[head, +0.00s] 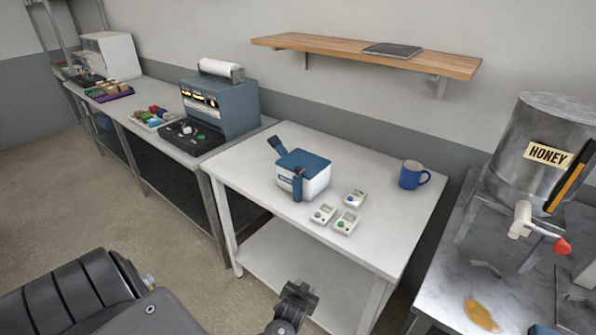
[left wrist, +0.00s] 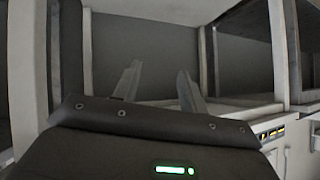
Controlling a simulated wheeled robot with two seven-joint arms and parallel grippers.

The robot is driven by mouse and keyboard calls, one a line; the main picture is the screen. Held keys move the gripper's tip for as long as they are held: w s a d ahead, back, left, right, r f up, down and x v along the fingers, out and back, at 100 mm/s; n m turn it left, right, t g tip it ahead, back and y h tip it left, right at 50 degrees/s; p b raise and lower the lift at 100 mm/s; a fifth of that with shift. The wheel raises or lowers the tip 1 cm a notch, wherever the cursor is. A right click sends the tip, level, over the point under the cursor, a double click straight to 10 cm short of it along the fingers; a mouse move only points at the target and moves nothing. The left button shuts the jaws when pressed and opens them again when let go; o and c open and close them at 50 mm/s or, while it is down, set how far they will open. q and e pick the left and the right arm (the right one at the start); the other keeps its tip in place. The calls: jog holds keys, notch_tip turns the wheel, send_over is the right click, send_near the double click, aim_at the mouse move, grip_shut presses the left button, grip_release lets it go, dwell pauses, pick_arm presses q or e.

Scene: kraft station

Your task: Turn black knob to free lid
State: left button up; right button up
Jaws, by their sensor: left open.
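A white box (head: 314,188) with a blue lid (head: 304,162) stands on the white table. A dark blue handle (head: 277,146) sticks up at its back left. A dark blue upright piece (head: 297,185) stands at its front corner. The lid looks seated. I cannot make out a black knob clearly in either view. My left gripper (head: 300,289) is low at the bottom centre of the head view, in front of the table and apart from the box. The left wrist view shows its fingers (left wrist: 158,86) open and empty. My right gripper is not in view.
Several small white devices (head: 347,222) lie right of the box, and a blue mug (head: 412,175) stands farther right. A grey-blue machine (head: 222,105) sits on the left bench. A honey tank (head: 535,150) stands at right. The white table's front left (head: 238,172) is clear.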

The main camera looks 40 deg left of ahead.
pick_arm(q)
jog(key=w+a+r+n+t+y+p, duration=0.1)
jog(key=w+a+r+n, duration=0.15)
jog(key=r, duration=0.75)
jog(key=w+a+r+n+t+y, duration=0.15)
jog(key=w+r, duration=0.25)
jog(key=r, duration=0.6)
jog(key=n+y, duration=0.4)
jog(key=y, duration=0.2)
send_near(298, 170)
jog(key=shift+t, duration=0.25)
jog(key=p+x, duration=0.2)
jog(key=x, duration=0.7)
jog(key=shift+w+a+p, duration=0.1)
jog(key=shift+a+p, duration=0.15)
jog(key=shift+p, duration=0.1)
jog(key=shift+x, duration=0.8)
jog(key=shift+f, duration=0.1)
grip_shut()
